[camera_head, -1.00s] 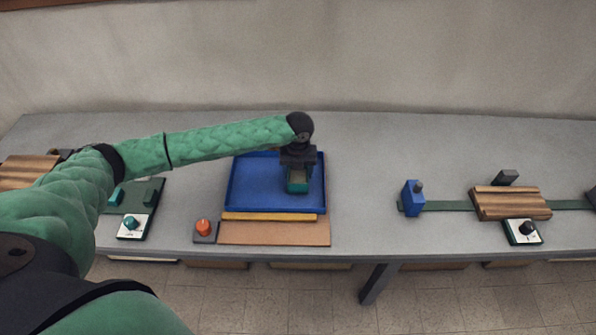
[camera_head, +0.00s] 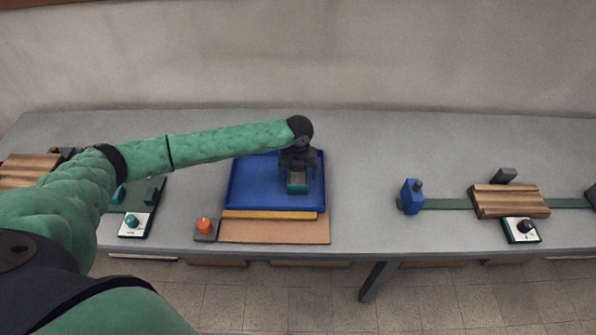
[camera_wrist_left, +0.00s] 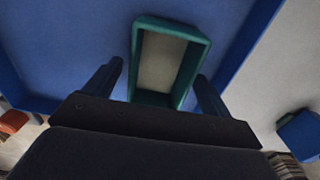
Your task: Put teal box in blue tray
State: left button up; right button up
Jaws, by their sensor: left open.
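The teal box (camera_head: 297,183) is an open-topped box with a pale inside, in the right part of the blue tray (camera_head: 255,183). In the left wrist view the teal box (camera_wrist_left: 142,50) stands over the blue tray floor (camera_wrist_left: 75,40), close to the tray's right wall. My left gripper (camera_head: 297,170) is above the box. Its two dark fingers (camera_wrist_left: 160,82) are spread, one on each side of the box's near end, and the left wrist view shows them open. Whether the fingers touch the box is unclear. My right gripper is out of view.
A brown board (camera_head: 275,232) and a yellow strip (camera_head: 270,215) lie before the tray. An orange knob (camera_head: 205,225) stands front left. A blue block (camera_head: 411,197) and a striped wooden block (camera_head: 508,201) are to the right. Table between tray and blue block is clear.

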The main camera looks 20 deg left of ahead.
aim_at(298, 181)
pick_arm(q)
jog(key=shift+r, duration=0.3)
notch_tip(298, 181, up, 12)
jog(key=b, duration=0.4)
jog(key=shift+b, duration=0.35)
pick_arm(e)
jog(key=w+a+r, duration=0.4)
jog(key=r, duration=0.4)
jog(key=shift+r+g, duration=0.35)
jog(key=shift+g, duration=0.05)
pick_arm(q)
jog(key=shift+f, duration=0.2)
